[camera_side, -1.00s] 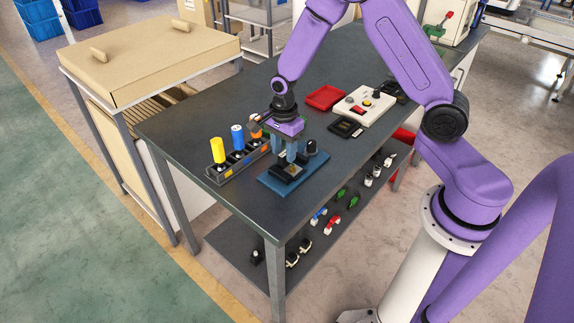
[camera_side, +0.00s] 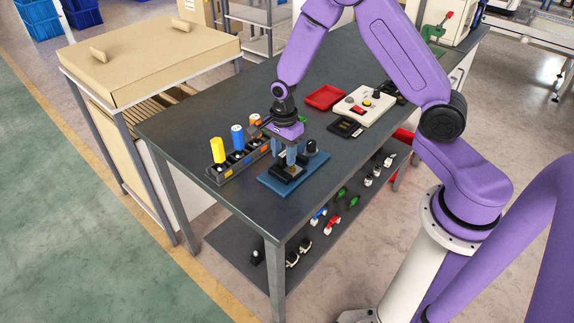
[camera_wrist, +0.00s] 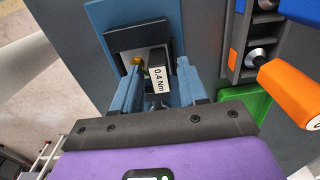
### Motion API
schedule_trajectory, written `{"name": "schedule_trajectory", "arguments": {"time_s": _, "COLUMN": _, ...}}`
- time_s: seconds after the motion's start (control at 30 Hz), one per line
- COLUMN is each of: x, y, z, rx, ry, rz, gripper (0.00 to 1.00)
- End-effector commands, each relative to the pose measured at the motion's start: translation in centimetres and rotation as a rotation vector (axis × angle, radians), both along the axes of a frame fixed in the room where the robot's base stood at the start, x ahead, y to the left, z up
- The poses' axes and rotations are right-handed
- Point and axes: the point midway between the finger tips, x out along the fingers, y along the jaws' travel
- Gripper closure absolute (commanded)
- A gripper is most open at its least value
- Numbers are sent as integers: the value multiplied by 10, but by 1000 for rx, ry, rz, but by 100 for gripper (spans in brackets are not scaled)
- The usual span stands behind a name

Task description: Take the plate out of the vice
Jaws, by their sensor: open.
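The vice stands on a blue base (camera_side: 268,183) near the front edge of the dark bench, with black parts on top. In the wrist view its blue base (camera_wrist: 105,14) and a black block (camera_wrist: 122,40) show at the top. A small grey surface with a brass spot (camera_wrist: 138,60) lies between my fingers; it may be the plate, but its outline is partly hidden. A white label reading "0.4 Nm" (camera_wrist: 158,80) is there too. My gripper (camera_side: 285,163) points down over the vice, with its blue fingers (camera_wrist: 160,68) apart, one each side of that spot.
Left of the vice is a black rack (camera_side: 218,176) with a yellow-handled tool (camera_side: 218,150), a blue one (camera_side: 237,137) and an orange one (camera_wrist: 295,90). A black knob (camera_side: 311,147) stands close right of my fingers. A red tray (camera_side: 325,97) and a control box (camera_side: 365,105) are behind.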

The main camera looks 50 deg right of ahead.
Motion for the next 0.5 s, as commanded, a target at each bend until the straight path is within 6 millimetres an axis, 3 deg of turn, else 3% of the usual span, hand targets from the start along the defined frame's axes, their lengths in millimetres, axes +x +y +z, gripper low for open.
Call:
{"name": "schedule_trajectory", "arguments": {"time_s": 0.03, "x": 0, "y": 0, "z": 0, "rx": 0, "ry": 0, "rz": 0, "gripper": 67}}
{"name": "schedule_trajectory", "arguments": {"time_s": 0.13, "x": 0, "y": 0, "z": 0, "rx": 0, "ry": 0, "rz": 0, "gripper": 100}}
{"name": "schedule_trajectory", "arguments": {"time_s": 0.5, "x": 1, "y": 0, "z": 12, "rx": 1, "ry": -3, "rz": 0, "gripper": 100}}
